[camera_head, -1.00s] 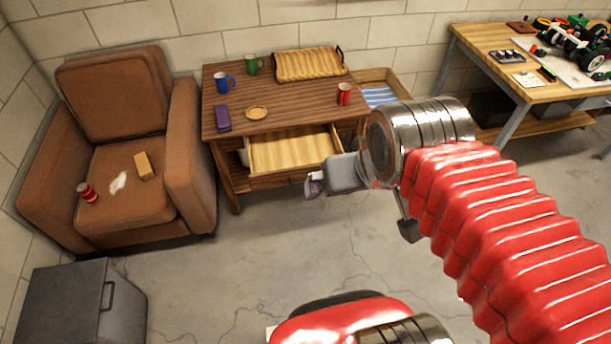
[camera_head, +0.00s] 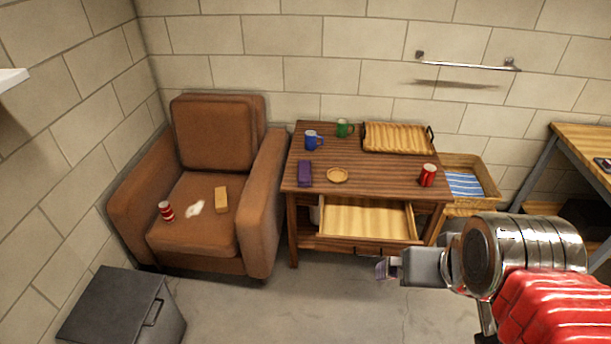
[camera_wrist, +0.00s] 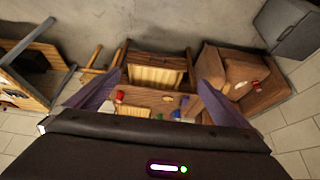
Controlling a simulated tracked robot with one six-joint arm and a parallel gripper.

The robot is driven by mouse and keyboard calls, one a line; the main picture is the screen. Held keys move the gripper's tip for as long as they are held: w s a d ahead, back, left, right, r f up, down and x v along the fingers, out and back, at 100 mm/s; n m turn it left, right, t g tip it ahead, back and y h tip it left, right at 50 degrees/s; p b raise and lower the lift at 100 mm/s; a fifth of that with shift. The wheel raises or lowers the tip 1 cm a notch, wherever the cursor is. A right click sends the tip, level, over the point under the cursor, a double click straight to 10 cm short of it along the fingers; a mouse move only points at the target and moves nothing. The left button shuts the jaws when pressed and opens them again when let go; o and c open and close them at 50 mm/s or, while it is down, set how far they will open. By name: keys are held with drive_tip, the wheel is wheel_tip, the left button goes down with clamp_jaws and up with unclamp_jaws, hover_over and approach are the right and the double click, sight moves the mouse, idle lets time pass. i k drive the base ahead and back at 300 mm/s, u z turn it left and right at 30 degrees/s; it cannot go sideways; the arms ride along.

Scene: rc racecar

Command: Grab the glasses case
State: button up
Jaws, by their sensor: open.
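A purple oblong case (camera_head: 305,173), which looks like the glasses case, lies on the left part of the brown wooden table (camera_head: 375,182). My gripper (camera_head: 384,268) is in front of the table, to the right of and lower in the picture than the case. It is open and empty, apart from the case. In the wrist view its two purple fingers are spread wide (camera_wrist: 155,92), with the table upside down between them. The case is too small to make out surely there.
On the table are a blue mug (camera_head: 312,140), a green mug (camera_head: 344,129), a red can (camera_head: 427,175), a small round coaster (camera_head: 337,175) and a ribbed tray (camera_head: 396,138). The drawer (camera_head: 367,219) stands open at the front. A brown armchair (camera_head: 265,215) is close on the left.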

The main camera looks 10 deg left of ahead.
sight(304, 178)
drive_tip(key=z, duration=0.1)
drive_tip(key=i, duration=0.65)
drive_tip(key=z, duration=0.55)
drive_tip(key=i, duration=1.05)
drive_tip(key=u, duration=0.15)
